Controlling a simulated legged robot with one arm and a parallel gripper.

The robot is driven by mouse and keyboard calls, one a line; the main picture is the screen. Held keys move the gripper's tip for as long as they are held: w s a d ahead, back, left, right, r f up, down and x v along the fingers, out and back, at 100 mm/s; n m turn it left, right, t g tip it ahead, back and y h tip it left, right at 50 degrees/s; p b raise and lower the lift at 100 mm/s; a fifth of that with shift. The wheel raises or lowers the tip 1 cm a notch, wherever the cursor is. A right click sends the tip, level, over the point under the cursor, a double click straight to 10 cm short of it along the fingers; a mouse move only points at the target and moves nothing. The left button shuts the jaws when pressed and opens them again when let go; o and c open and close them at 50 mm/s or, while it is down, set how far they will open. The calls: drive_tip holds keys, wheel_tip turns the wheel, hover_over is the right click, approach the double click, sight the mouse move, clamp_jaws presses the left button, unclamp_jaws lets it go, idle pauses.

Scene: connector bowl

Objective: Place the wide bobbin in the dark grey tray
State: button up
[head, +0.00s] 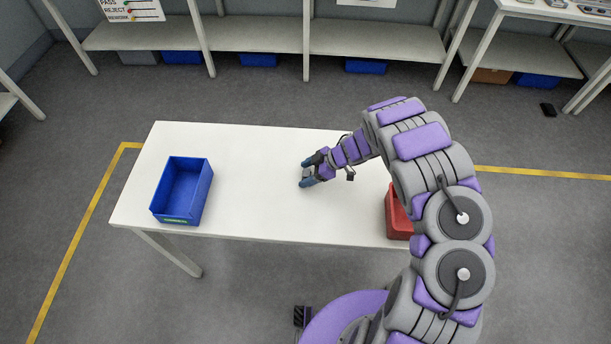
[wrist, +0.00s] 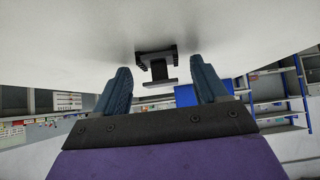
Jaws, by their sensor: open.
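A dark I-shaped piece with wide flanges, which looks like the bobbin (wrist: 157,69), shows in the wrist view against the white table. It lies ahead of and between my two blue-grey fingers, with gaps on both sides. My gripper (head: 306,172) is open, low over the middle of the table in the head view. A small grey bit shows between its fingertips there, too small to make out. I see no dark grey tray on the table. The trays there are a blue bin (head: 208,190) at the left and a red bin (head: 394,220) at the right, partly hidden behind my arm.
The white table (head: 255,200) is clear between the blue bin and my gripper. Shelves (head: 260,33) with several blue bins and a grey bin (head: 138,57) underneath stand along the back wall. Yellow lines mark the floor around the table.

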drive_tip(key=shift+d, duration=0.3)
drive_tip(key=c, duration=0.4)
drive_tip(key=shift+a, duration=0.15)
drive_tip(key=c, duration=0.8)
